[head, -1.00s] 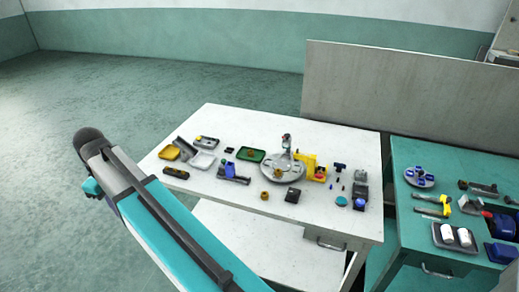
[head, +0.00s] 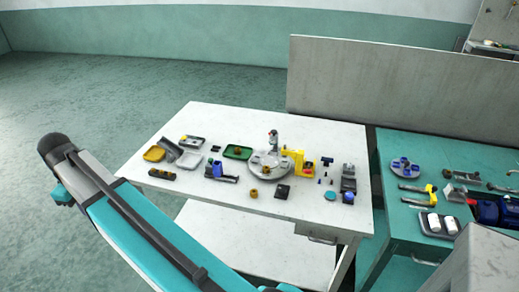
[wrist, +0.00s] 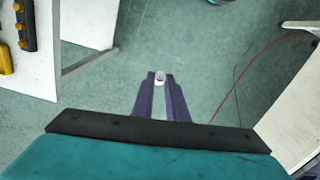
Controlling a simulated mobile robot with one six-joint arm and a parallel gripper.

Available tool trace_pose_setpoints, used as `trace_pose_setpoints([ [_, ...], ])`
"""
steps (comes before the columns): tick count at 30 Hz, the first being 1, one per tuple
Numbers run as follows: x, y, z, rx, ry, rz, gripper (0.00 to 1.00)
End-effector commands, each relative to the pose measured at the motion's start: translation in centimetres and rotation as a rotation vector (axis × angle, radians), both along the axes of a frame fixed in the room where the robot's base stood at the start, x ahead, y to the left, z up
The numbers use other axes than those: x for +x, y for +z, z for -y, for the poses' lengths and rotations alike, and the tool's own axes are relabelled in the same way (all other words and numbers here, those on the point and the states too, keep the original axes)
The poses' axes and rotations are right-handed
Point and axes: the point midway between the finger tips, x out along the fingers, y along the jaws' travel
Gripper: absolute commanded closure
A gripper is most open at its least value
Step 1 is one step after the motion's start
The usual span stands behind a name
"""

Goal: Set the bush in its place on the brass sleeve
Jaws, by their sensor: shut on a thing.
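My gripper (wrist: 159,84) shows in the wrist view, its two dark fingers shut on a small pale grey piece (wrist: 159,76) at the tips. It may be the bush, but it is too small to be sure. The gripper is over open floor, apart from the tables, and is not visible in the head view. In the head view a small brass-coloured ring (head: 253,192) stands on the white table in front of a round grey plate (head: 257,171). A brownish piece (head: 238,150) lies in a green tray (head: 229,155). I cannot tell which of these is the brass sleeve.
The white table (head: 190,220) also carries a yellow tray (head: 154,154), a yellow bracket (head: 308,168), a black block (head: 282,192) and several small parts. A teal table (head: 390,230) with tools stands to the right. A grey panel (head: 370,90) rises behind. Floor at left is clear.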

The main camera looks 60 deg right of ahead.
Motion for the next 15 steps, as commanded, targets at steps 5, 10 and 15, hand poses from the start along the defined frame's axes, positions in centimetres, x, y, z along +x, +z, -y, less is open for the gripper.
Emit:
trace_pose_setpoints([
  [5,0.3,0.0,3.6,0.000,-0.094,0.000,1.00],
  [10,0.3,-0.1,8.4,0.000,-0.227,0.000,1.00],
  [15,-0.2,-0.3,13.6,0.000,-0.368,-0.001,1.00],
])
